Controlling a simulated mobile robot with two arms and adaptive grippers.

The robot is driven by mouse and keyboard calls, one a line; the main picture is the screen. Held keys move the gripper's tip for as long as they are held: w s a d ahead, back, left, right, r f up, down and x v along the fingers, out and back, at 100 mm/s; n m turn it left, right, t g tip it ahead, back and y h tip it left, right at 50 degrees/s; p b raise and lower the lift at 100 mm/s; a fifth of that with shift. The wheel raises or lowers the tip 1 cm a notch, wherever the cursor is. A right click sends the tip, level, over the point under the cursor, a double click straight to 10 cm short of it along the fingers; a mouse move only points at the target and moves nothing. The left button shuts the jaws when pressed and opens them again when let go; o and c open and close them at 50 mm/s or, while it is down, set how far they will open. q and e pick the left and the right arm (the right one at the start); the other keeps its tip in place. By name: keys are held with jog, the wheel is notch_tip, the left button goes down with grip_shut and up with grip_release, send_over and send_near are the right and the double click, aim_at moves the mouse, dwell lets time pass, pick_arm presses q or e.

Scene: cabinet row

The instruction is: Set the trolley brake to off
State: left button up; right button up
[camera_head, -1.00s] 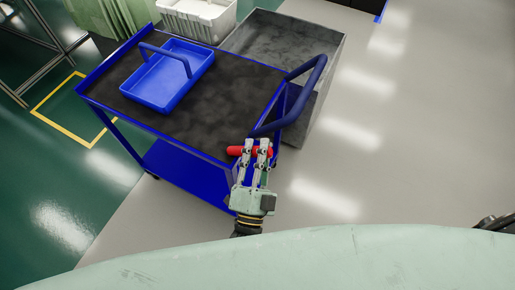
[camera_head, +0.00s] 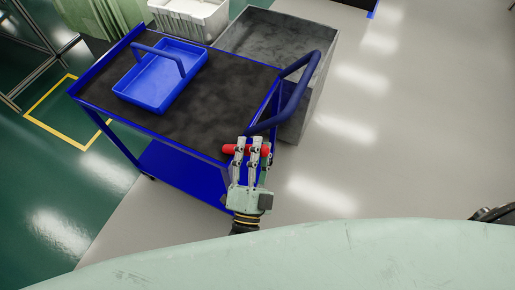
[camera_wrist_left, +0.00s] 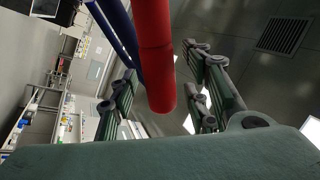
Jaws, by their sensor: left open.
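The blue trolley (camera_head: 200,110) has a dark top and a dark blue push handle (camera_head: 300,98) on its right end. The red brake lever (camera_head: 230,149) sticks out at the trolley's near right corner, below the handle. My left gripper (camera_head: 254,148) is at the lever, with its fingers over it in the head view. In the left wrist view the red lever (camera_wrist_left: 156,55) runs down between the two open fingers, and I see a gap on both sides of it. At the right edge of the head view a dark part shows, too little to tell the gripper.
A blue tray (camera_head: 140,97) with a handle stands on the trolley top. A grey open bin (camera_head: 290,40) stands behind the trolley, and a white crate (camera_head: 215,22) is at the back. The pale floor to the right is clear.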

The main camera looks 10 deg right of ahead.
pick_arm(q)
jog(key=v, duration=1.2)
dwell(0.3)
jog(key=s+a+f+n+g+y, duration=0.1)
jog(key=a+f+g, duration=0.2)
jog(key=f, duration=0.7)
jog(key=s+a+f+n+g+y, duration=0.1)
jog(key=s+a+f+n+g, duration=0.2)
jog(key=f, duration=0.6)
jog(key=a+f+g+y, duration=0.1)
jog(key=a+f+g, duration=0.25)
jog(key=f, duration=0.65)
jog(key=s+a+f+n+g+y, duration=0.2)
jog(key=s+a+f+n+g, duration=0.2)
jog(key=s+a+f, duration=0.3)
jog(key=s+a+f+n+g+y, duration=0.2)
jog(key=s+a+f+n+g, duration=0.2)
jog(key=s+a+f+g, duration=0.2)
jog(key=s+a+f, duration=0.2)
jog(key=s+a, duration=0.2)
jog(key=s, duration=0.2)
jog(key=shift+s+a+y, duration=0.25)
jog(key=shift+y, duration=0.05)
